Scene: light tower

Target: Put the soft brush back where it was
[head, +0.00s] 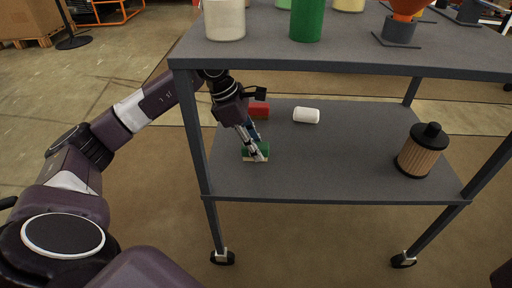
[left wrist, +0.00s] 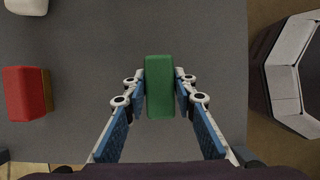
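A green block with a pale tan base (head: 255,159) is at the left of the cart's lower shelf (head: 330,177); I take it to be the soft brush, though its bristles cannot be made out. My left gripper (head: 256,151) reaches down onto it from the upper left. In the left wrist view, the green block (left wrist: 160,88) lies between the left gripper's fingertips (left wrist: 160,80), which press close on both its sides. The block is at or just above the shelf; a small gap cannot be told. My right gripper is out of view.
A red block (head: 259,110) with a tan side and a white cylinder (head: 306,115) lie farther back on the lower shelf. A brown filter with a black cap (head: 421,151) stands at its right. The upper shelf (head: 270,50) overhangs the back. The shelf's middle is clear.

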